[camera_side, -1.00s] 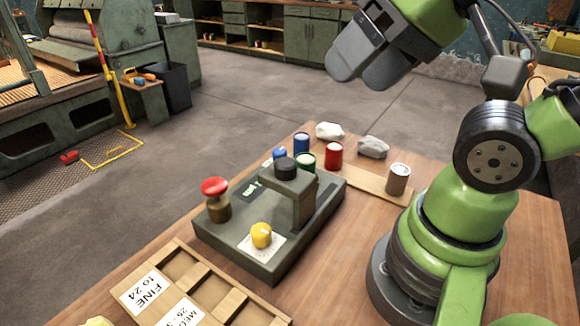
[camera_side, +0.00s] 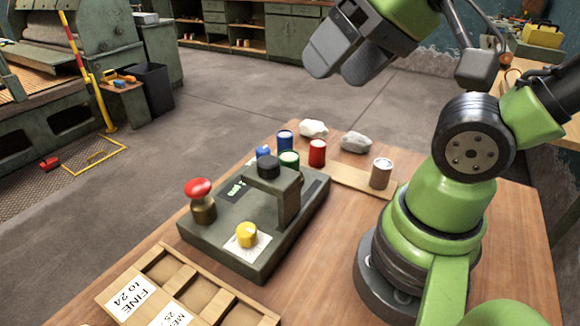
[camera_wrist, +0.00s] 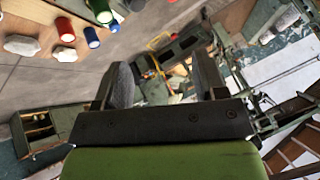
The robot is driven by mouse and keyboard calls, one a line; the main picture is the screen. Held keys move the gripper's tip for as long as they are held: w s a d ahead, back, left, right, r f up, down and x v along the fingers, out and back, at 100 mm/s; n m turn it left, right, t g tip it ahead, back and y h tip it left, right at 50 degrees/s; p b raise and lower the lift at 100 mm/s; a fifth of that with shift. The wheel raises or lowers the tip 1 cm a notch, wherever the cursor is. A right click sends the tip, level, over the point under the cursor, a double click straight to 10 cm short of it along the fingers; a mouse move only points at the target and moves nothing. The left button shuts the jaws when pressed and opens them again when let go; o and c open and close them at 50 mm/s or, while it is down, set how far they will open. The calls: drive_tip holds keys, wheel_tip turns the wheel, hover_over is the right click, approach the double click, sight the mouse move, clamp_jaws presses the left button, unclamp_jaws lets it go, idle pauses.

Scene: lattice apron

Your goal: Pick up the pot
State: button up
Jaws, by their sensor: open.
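Several small cylindrical pots stand on the wooden table in the side view: a red pot (camera_side: 317,154), a blue pot (camera_side: 285,142), a green pot (camera_side: 289,160), a second blue one (camera_side: 263,153) and a brown, pale-topped pot (camera_side: 381,174). I cannot tell which one the task means. My gripper (camera_side: 337,74) is open and empty, high above the table's far edge, clear of all the pots. In the wrist view my gripper (camera_wrist: 164,72) has its fingers apart, and the red pot (camera_wrist: 65,28) and blue pot (camera_wrist: 92,38) lie at the upper left.
A wooden divided tray (camera_side: 205,292) is at the front.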

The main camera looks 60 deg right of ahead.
idle(0.4)
drive_tip(key=shift+o, duration=0.9)
